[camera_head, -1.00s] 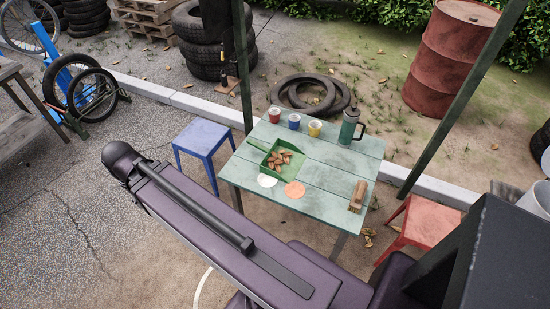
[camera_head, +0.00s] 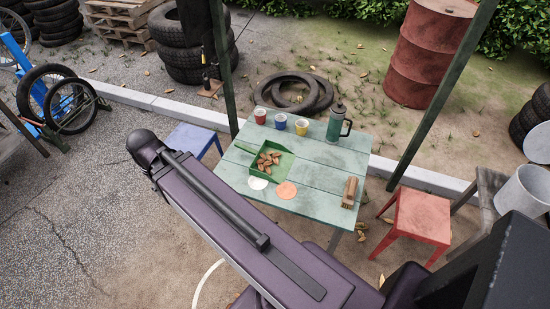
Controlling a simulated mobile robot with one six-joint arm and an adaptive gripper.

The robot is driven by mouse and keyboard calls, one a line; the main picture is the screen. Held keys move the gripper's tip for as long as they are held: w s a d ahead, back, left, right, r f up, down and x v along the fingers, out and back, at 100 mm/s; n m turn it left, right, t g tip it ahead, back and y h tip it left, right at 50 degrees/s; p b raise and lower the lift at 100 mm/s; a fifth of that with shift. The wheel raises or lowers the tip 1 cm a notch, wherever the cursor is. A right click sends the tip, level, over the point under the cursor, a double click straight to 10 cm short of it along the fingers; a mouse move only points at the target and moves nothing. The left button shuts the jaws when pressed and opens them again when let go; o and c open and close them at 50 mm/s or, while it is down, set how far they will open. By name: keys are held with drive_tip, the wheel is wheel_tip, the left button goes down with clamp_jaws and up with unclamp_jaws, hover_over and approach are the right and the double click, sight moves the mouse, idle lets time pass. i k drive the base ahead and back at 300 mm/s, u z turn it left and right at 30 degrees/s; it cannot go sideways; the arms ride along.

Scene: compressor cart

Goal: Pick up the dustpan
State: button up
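The green dustpan (camera_head: 285,163) lies on the pale green plank table (camera_head: 316,188), toward its left side. Several brown leaves or chips (camera_head: 269,160) lie in its pan. Its handle (camera_head: 245,147) points left toward the table's left edge. My purple arm crosses the lower middle of the view, in front of the table's near left corner. My gripper cannot be made out in this view.
Red, blue and yellow cups (camera_head: 280,121) and a green flask (camera_head: 337,124) stand along the table's back. A white disc (camera_head: 258,183), an orange disc (camera_head: 286,190) and a brush (camera_head: 350,192) lie nearer. Blue (camera_head: 192,137) and red (camera_head: 421,217) stools flank the table; a post rises behind each side.

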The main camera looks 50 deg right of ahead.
sight(280, 174)
drive_tip(key=z, duration=1)
drive_tip(key=k, duration=0.6)
drive_tip(key=z, duration=0.05)
drive_tip(key=i, duration=0.6)
drive_tip(key=z, duration=0.05)
